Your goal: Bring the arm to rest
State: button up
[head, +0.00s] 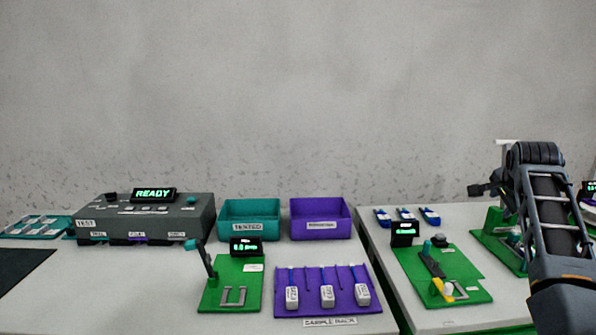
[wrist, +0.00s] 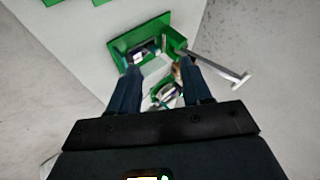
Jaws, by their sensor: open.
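My arm (head: 553,215) rises at the right side of the head view and bends over at the top. My gripper (head: 482,189) is at its far end, small and dark, above the right table near a green fixture. In the wrist view my gripper (wrist: 161,68) shows two dark fingers spread apart, with no object visibly held. Beyond the fingers is a green fixture (wrist: 122,42) with small dark and pale parts, too blurred to name. The gap between fingers and fixture cannot be judged exactly.
A green fixture (head: 490,243) stands partly behind my arm. Another green fixture (head: 464,266) and several blue clips (head: 405,214) are on the right table. The left table holds a purple rack (head: 312,274), teal bin (head: 248,207), purple bin (head: 320,207) and grey tester (head: 200,222).

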jog(key=s+a+f+n+t, duration=0.15)
jog(key=s+a+f, duration=0.35)
jog(key=f, duration=0.5)
jog(key=s+a+f+n, duration=0.3)
jog(key=s+f, duration=0.3)
jog(key=f, duration=0.4)
jog(key=s+a+f+n+t+y, duration=0.15)
jog(key=s+a+f, duration=0.25)
jog(key=s, duration=0.5)
jog(key=s+a+f+n+t, duration=0.1)
jog(key=s+a+f+n, duration=0.3)
jog(key=s, duration=0.5)
jog(key=s+a+r+n+t+y, duration=0.1)
jog(key=s+a+r+n, duration=0.2)
jog(key=s, duration=0.6)
jog(key=s+a+r+n+y, duration=0.1)
jog(key=s+a+r, duration=0.25)
jog(key=s, duration=0.65)
jog(key=s+a+r+n+t+y, duration=0.1)
jog(key=s+a+r, duration=0.1)
jog(key=s+a, duration=0.5)
jog(key=s+r+n+t, duration=0.1)
jog(key=s+r+n, duration=0.1)
jog(key=s+r, duration=0.7)
jog(key=shift+d+r, duration=0.25)
jog(key=shift+r, duration=0.1)
jog(key=shift+w, duration=0.1)
